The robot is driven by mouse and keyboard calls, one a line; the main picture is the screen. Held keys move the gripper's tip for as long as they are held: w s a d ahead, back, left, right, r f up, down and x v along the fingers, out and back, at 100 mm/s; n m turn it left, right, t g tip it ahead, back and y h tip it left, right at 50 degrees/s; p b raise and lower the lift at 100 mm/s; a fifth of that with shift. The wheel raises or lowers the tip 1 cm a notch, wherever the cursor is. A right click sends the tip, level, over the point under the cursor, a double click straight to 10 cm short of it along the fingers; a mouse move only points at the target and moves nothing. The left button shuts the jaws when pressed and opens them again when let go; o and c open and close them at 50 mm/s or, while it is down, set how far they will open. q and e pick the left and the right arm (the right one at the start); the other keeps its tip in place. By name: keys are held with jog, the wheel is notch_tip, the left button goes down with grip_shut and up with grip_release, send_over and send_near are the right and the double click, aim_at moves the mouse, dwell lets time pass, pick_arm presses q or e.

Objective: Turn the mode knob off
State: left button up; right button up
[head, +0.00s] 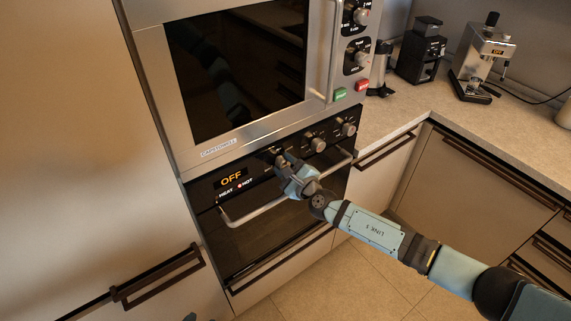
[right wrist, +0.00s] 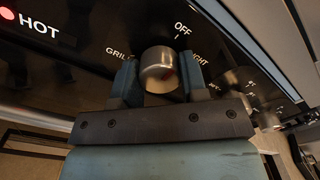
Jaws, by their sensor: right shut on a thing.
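The mode knob (right wrist: 160,68) is a round metal knob on the black oven panel. In the right wrist view the labels OFF, GRILL and one ending in "GHT" stand around it. My right gripper (right wrist: 158,78) has a finger on each side of the knob and is shut on it. In the head view the right gripper (head: 282,161) is at the left part of the oven's knob row and largely hides this knob. The knob's pointer direction is hard to tell.
The oven display (head: 231,179) reads OFF, with HEAT and a red HOT light below. Two other knobs (head: 318,144) sit to the right. The oven handle (head: 245,217) runs just below the gripper. A microwave (head: 220,143) is above. A counter holds a coffee machine (head: 484,62).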

dwell(0.5)
jog(key=o, duration=0.9)
jog(key=v, duration=1.4)
jog(key=shift+w, duration=0.1)
